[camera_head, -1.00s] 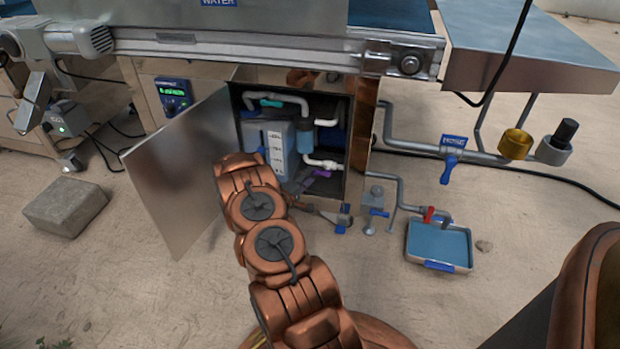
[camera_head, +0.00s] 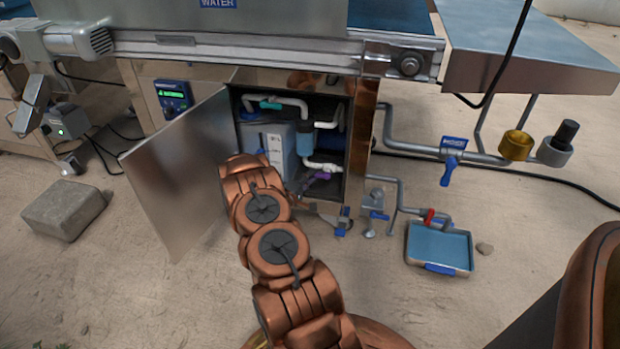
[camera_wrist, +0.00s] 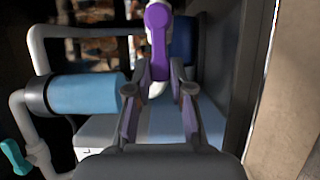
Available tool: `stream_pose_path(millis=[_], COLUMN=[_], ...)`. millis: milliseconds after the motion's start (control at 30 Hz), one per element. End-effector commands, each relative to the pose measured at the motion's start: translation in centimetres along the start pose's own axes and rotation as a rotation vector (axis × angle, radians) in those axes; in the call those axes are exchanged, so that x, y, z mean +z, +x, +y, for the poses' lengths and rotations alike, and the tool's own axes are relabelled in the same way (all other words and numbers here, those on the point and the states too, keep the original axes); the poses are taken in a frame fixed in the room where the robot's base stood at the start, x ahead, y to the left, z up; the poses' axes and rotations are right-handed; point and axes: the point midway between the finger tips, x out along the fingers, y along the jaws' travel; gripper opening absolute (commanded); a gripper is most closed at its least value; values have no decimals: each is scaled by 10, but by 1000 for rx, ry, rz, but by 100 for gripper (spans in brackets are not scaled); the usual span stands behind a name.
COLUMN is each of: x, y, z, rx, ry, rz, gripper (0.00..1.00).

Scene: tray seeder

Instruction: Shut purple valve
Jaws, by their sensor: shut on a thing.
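The purple valve (camera_head: 321,176) is low inside the open cabinet, beside a white pipe. In the wrist view its purple handle (camera_wrist: 158,28) comes down from the top centre toward my gripper. My gripper (camera_wrist: 159,88) is shut on the handle's lower end, with one finger on each side. The exact contact is hard to make out. In the head view my arm hides part of the cabinet's lower front.
The cabinet door (camera_head: 180,170) stands open at left. Inside are a blue filter (camera_wrist: 88,95), a teal valve (camera_wrist: 14,156) and a pale tank (camera_head: 281,150). A blue-handled valve (camera_head: 450,165) and a tray (camera_head: 440,248) are outside at right.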

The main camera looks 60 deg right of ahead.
Motion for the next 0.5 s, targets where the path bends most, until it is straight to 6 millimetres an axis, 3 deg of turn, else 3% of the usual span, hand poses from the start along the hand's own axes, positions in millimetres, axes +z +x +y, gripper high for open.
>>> stream_pose_path(millis=[500], x=[0], y=[0], z=[6], rx=[-15], ry=[34], rz=[0], gripper=[0])
